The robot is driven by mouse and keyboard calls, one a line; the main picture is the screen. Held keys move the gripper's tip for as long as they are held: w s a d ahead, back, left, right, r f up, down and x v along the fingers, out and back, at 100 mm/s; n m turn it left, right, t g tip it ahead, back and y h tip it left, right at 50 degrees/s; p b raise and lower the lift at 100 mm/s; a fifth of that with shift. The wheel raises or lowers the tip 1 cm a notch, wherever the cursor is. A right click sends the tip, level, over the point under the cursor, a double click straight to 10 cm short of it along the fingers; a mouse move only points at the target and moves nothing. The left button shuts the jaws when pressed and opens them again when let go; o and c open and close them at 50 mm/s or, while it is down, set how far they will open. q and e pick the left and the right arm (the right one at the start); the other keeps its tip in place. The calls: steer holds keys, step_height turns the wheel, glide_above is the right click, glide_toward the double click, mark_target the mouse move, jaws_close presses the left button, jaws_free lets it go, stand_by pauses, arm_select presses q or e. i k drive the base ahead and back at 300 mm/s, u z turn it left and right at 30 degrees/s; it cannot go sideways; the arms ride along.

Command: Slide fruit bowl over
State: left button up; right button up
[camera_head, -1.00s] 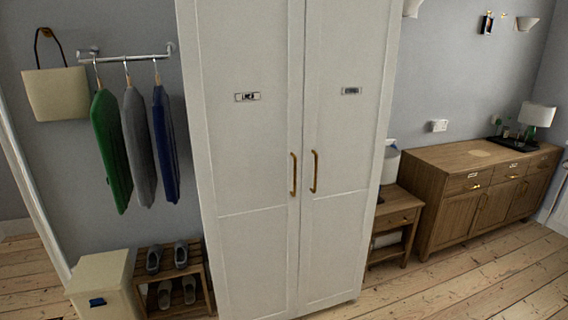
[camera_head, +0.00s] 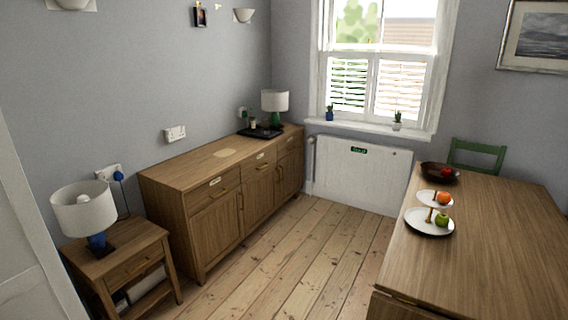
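A dark round fruit bowl (camera_head: 440,173) with a red fruit (camera_head: 447,172) in it sits near the far left corner of the wooden table (camera_head: 493,240). In front of it on the same table stands a two-tier white stand (camera_head: 429,222), with an orange fruit (camera_head: 443,198) on its upper tier and a green apple (camera_head: 441,219) on its lower plate. Neither of my grippers shows in the head view.
A wooden sideboard (camera_head: 228,186) with a lamp (camera_head: 275,105) and a dark tray (camera_head: 260,132) runs along the left wall. A small side table (camera_head: 116,258) with a lamp (camera_head: 88,212) stands nearer. A green chair (camera_head: 477,150) is behind the table. Floorboards (camera_head: 290,255) between sideboard and table are clear.

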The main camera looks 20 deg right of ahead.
mark_target(431, 170)
steer(key=z, duration=1.6)
steer(key=i, duration=2.05)
steer(key=u, duration=0.1)
